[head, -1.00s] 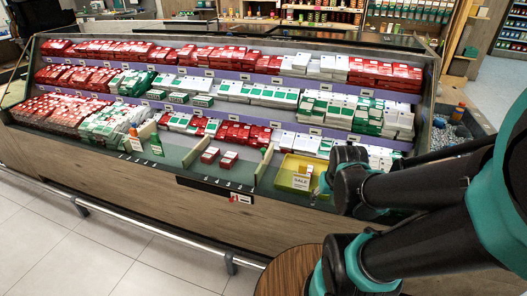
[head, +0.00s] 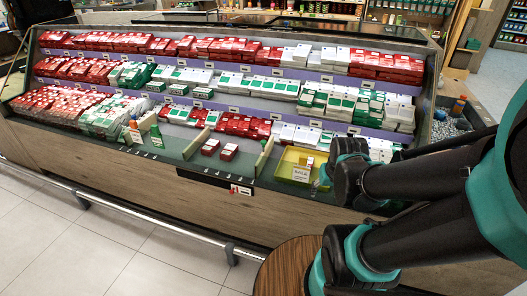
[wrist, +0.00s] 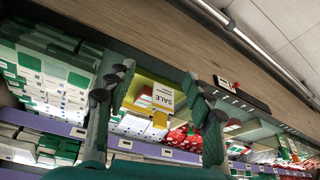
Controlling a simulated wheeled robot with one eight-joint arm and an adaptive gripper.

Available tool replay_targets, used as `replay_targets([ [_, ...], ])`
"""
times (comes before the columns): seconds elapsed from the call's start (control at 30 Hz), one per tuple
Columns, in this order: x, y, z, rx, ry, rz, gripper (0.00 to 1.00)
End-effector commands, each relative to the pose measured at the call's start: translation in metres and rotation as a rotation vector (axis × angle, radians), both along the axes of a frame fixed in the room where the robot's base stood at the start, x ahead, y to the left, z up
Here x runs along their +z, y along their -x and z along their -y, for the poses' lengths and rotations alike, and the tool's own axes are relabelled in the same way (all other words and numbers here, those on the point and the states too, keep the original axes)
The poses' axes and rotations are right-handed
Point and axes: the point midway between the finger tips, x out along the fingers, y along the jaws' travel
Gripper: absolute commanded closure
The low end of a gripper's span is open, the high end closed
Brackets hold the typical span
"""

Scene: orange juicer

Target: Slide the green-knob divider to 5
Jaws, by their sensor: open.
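In the head view a small upright green piece (head: 156,136), apparently the green knob, stands at the front ledge of the display case, left of centre. An orange-topped piece (head: 134,127) stands just left of it. Small white marks (head: 140,153) run along the ledge; their numbers are too small to read. My gripper (wrist: 160,88) is open in the wrist view, its two dark fingers apart with nothing held between them. It points toward the yellow tray with the SALE card, well to the right of the green piece in the head view.
The yellow tray (head: 288,172) holds a SALE card (head: 301,174). Red, white and green boxes fill the shelves. A round wooden table (head: 287,268) stands in front.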

Motion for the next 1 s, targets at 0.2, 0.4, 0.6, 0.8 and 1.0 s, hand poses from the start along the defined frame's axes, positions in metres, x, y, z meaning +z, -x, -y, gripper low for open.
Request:
replay_targets([
  [0.2,0.003,-0.004,-0.001,0.004,0.001,-0.003,0.54],
  [0.4,0.029,-0.055,-0.011,0.054,0.008,-0.042,0.54],
  [0.6,0.064,-0.137,-0.036,0.138,0.021,-0.107,0.54],
  [0.8,0.087,-0.215,-0.069,0.222,0.037,-0.172,0.54],
  [1.0,0.099,-0.289,-0.109,0.305,0.053,-0.236,0.54],
])
